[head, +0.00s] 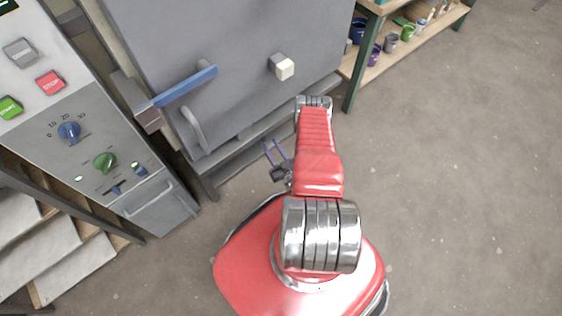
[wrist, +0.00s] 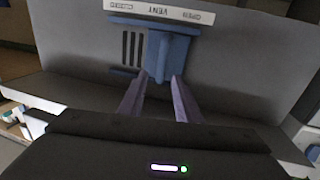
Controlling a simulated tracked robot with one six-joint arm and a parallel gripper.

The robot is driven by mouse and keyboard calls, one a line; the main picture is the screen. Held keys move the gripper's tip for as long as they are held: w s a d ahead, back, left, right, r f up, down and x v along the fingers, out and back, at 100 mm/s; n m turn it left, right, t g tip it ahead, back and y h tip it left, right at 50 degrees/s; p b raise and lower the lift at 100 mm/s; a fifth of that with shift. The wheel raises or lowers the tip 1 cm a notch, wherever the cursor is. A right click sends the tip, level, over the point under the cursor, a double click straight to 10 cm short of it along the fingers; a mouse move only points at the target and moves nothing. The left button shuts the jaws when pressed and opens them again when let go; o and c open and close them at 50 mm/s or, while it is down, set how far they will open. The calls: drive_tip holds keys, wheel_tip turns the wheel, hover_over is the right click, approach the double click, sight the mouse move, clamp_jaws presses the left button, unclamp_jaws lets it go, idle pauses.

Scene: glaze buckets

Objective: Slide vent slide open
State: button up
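The blue vent slide (wrist: 172,50) is on a grey upright face in the wrist view, below a white label (wrist: 160,11) whose word VENT appears upside down. Several dark vent slots (wrist: 132,47) show uncovered just left of the slide. My gripper (wrist: 160,76) is open, its two purple-grey fingers pointing at the slide. The slide's narrow lower tab shows between the fingertips; I cannot tell whether they touch it. In the head view my gripper (head: 273,152) is low in front of the grey kiln (head: 240,50). I cannot make out the vent slide there.
A control panel (head: 85,125) with buttons and knobs stands left of the kiln. The kiln door has a blue handle (head: 186,86) and a pale knob (head: 283,67). Shelves (head: 420,38) with small buckets stand at upper right. The floor on the right is clear.

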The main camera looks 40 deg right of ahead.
drive_tip(key=v, duration=0.9)
idle(0.6)
